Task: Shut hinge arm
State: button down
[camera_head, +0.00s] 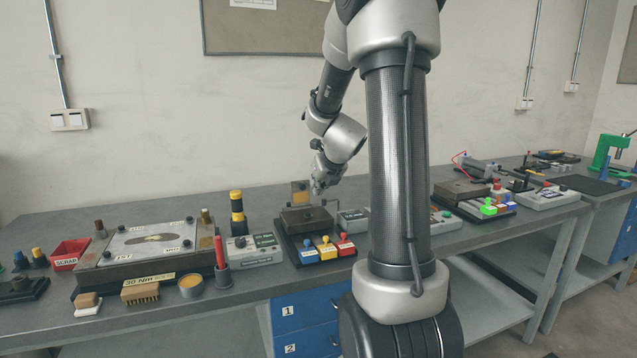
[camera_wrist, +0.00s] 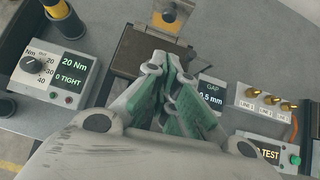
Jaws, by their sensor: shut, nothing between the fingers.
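The fixture I take for the hinge arm's has a dark brown block (camera_head: 300,222) on a black base with blue, yellow and red knobs in front. A brownish plate (camera_head: 300,190) stands upright at its back; I take it for the hinge arm. In the wrist view the block's dark top (camera_wrist: 135,55) is left of my fingers, and the plate (camera_wrist: 170,18) is at the top. My gripper (camera_head: 319,191) is shut and empty, above the block and close to the plate's right side. In the wrist view its green-padded fingers (camera_wrist: 169,62) are together. I cannot tell whether they touch anything.
A torque box (camera_head: 252,247) and a yellow-black post (camera_head: 237,212) stand left of the fixture. A gap display box (camera_head: 353,221) is close on its right. A red-handled tool (camera_head: 220,256) stands upright at the front left. The bench's front edge is near.

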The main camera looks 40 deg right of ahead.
aim_at(308, 189)
jog(key=x, duration=0.6)
jog(key=shift+s, duration=0.1)
jog(key=w, duration=0.3)
jog(key=shift+w+d, duration=0.15)
jog(key=shift+d, duration=0.15)
jog(key=shift+w+d, duration=0.1)
jog(key=shift+w, duration=0.2)
jog(key=shift+w+r, duration=0.1)
